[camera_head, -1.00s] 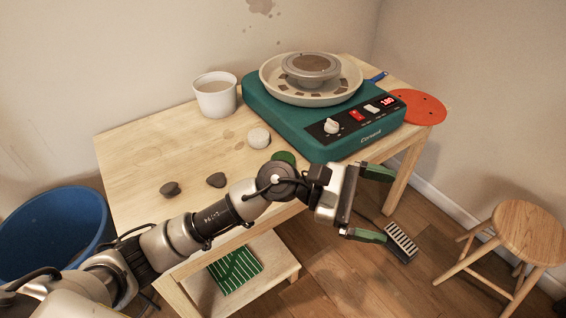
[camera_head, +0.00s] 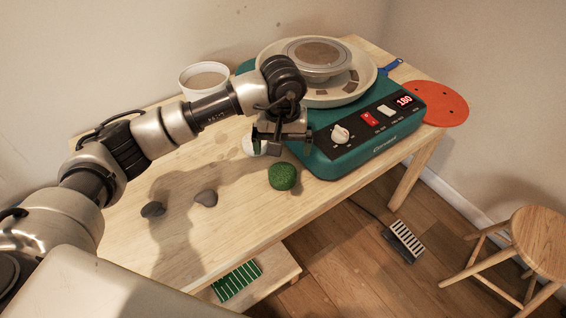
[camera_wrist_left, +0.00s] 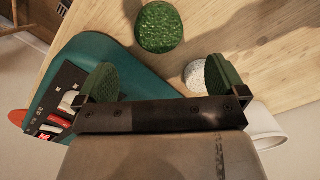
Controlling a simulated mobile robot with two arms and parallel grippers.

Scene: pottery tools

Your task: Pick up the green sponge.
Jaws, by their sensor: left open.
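The green sponge (camera_head: 283,176) is a small round textured piece lying on the wooden table, just in front of the teal pottery wheel's left corner. It also shows whole in the left wrist view (camera_wrist_left: 159,27), beyond the fingertips and between their lines. My left gripper (camera_head: 281,149) hangs above the table, up and slightly left of the sponge in the head view, apart from it. Its two green-padded fingers are spread and empty in the left wrist view (camera_wrist_left: 162,80). My right gripper is not in view.
The teal wheel (camera_head: 350,160) with its basin stands right of the sponge. A pale round piece (camera_head: 252,146) lies partly hidden behind my left gripper. A white cup (camera_head: 203,80) stands behind my arm. The table's front edge is close to the sponge.

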